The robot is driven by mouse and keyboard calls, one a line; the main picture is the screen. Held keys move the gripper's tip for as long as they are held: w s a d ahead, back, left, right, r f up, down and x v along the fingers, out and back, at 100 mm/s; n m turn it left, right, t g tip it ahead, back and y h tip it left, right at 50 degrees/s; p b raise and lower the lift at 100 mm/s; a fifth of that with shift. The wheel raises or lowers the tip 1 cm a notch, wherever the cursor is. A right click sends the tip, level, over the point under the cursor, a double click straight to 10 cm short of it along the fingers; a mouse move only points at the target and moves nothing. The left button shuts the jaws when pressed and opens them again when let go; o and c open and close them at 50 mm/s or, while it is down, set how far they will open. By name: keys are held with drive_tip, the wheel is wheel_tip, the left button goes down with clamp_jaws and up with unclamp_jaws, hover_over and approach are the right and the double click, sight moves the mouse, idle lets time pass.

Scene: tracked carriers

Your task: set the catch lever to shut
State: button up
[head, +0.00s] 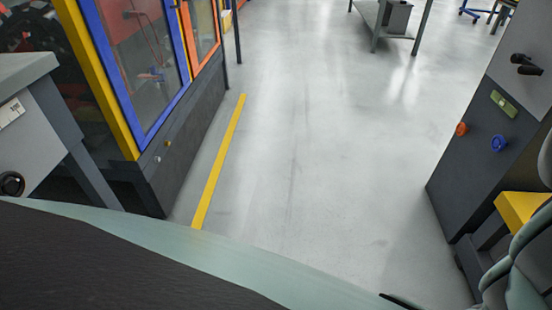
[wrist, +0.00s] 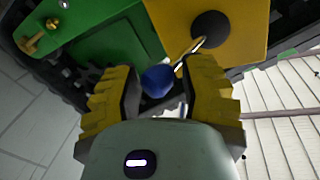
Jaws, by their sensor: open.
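In the wrist view, my gripper (wrist: 161,72) is open, with a yellow ribbed pad on each side. A blue knob (wrist: 157,80) shows between the two fingers, with space visible on its left; I cannot tell whether the right finger touches it. A thin bright metal rod (wrist: 190,54) runs from near the knob up to a round black hub (wrist: 211,28) on a yellow panel (wrist: 240,25). This looks like the catch lever. The lower part of the knob is partly hidden by my gripper. The lever is not recognisable in the head view.
A green panel (wrist: 100,35) with brass fittings (wrist: 38,38) adjoins the yellow one, with dark track-like edges around. In the head view, a grey cabinet (head: 470,150) stands right and a glazed machine (head: 145,70) left. The floor (head: 320,150) between them is clear.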

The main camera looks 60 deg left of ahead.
drive_tip(key=shift+o, duration=1.3)
drive_tip(key=shift+w+d+r, duration=0.3)
drive_tip(key=shift+w+d, duration=0.15)
drive_tip(key=shift+s+a+f, duration=0.25)
drive_tip(key=shift+s+a, duration=0.1)
drive_tip(key=shift+s, duration=0.05)
drive_tip(key=shift+r, duration=0.1)
drive_tip(key=v, duration=1.2)
drive_tip(key=shift+w+r, duration=0.1)
drive_tip(key=shift+w, duration=0.05)
